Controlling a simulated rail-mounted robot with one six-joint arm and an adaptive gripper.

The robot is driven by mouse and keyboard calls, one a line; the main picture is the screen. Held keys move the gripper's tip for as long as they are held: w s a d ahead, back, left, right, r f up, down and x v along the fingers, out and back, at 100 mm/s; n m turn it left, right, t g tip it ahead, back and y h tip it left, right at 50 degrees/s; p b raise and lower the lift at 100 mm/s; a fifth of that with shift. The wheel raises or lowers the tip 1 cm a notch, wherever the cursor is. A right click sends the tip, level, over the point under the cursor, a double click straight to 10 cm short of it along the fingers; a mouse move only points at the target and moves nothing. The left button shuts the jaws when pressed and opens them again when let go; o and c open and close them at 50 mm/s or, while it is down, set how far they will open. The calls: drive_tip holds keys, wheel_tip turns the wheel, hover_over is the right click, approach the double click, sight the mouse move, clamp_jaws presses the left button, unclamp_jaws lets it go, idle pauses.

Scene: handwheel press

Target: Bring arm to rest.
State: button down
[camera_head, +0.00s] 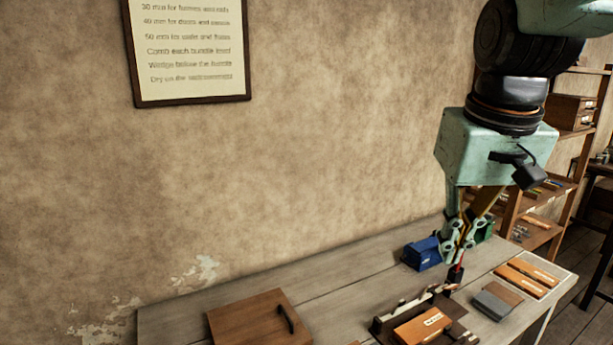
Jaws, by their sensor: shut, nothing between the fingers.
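My gripper (456,282) hangs from my pale green arm at the right and points down over the workbench (350,283). Its fingers are shut with nothing between them. The fingertips are close above the right end of a dark wooden board that bears an orange-brown labelled block (422,326). I cannot tell whether the fingertips touch anything there. Part of the bench behind the fingers is hidden by the gripper.
A blue box (422,254) and a green box (484,231) stand behind my gripper. To its right lie a grey block (493,303) and orange-brown pieces (527,277). Shelves (560,190) stand behind right; a framed sign (188,50) hangs on the wall.

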drive_tip(key=s+a+f+b, duration=0.1)
drive_tip(key=s+a+f, duration=0.1)
drive_tip(key=s, duration=0.8)
drive_tip(key=s+a+f+t+b, duration=0.1)
drive_tip(key=s+f, duration=0.1)
drive_tip(key=s, duration=0.8)
drive_tip(key=shift+s+a+f, duration=0.35)
drive_tip(key=shift+f, duration=0.05)
drive_tip(key=shift+w, duration=0.1)
idle(0.5)
